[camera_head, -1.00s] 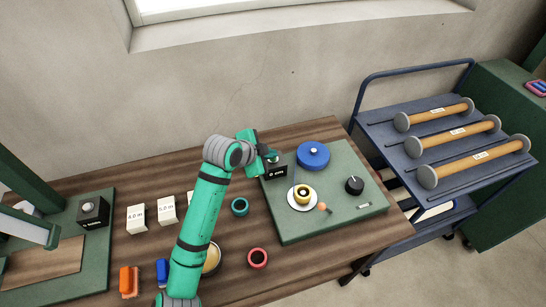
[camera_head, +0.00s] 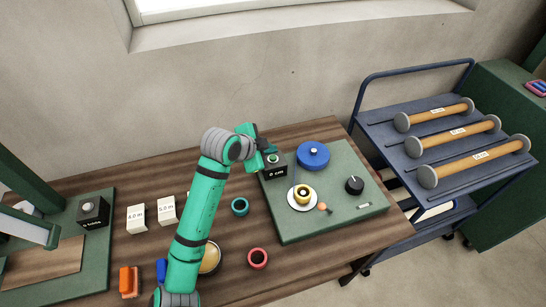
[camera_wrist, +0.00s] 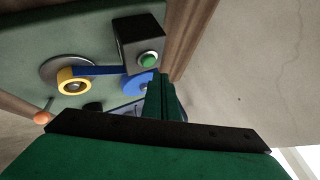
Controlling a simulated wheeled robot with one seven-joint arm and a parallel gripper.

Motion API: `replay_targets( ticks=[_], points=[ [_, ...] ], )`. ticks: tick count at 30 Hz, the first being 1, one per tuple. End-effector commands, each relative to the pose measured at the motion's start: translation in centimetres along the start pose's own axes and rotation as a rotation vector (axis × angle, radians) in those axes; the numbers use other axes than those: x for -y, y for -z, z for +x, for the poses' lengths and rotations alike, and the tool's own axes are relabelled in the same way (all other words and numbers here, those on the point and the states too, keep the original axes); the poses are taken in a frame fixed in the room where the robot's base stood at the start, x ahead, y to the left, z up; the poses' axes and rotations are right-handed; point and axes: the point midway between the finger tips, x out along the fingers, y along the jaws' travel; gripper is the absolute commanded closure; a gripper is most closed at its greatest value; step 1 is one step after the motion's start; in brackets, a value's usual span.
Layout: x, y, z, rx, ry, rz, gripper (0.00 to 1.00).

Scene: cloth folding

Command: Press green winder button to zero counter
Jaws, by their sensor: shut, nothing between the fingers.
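The black counter box (camera_head: 278,170) stands at the back left of the green winder board (camera_head: 300,228). Its round green button (camera_wrist: 148,60) has a pale rim and faces up. The button also shows at the top of the box in the head view (camera_head: 273,158). The small white digits on the box front are too small to read surely. My gripper (camera_head: 268,156) is shut and empty, close beside the button at its left. In the wrist view its green fingertips (camera_wrist: 160,84) are just below the button in the picture and appear apart from it.
On the board are a blue spool (camera_head: 313,154), a yellow roll (camera_head: 303,194) on a pale disc and a black knob (camera_head: 354,185). Teal (camera_head: 240,206) and red (camera_head: 258,258) rings lie on the wooden table. A blue cart (camera_head: 440,205) stands to the right.

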Motion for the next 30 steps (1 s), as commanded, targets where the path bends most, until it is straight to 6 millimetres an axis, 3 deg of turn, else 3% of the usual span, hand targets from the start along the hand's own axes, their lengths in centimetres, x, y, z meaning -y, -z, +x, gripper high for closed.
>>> replay_targets(
  ticks=[15, 30],
  points=[
    [2.2, 2.2, -3.0, 0.000, 0.001, 0.002, 1.00],
    [2.3, 2.3, -3.1, 0.000, 0.000, 0.000, 1.00]
  ],
)
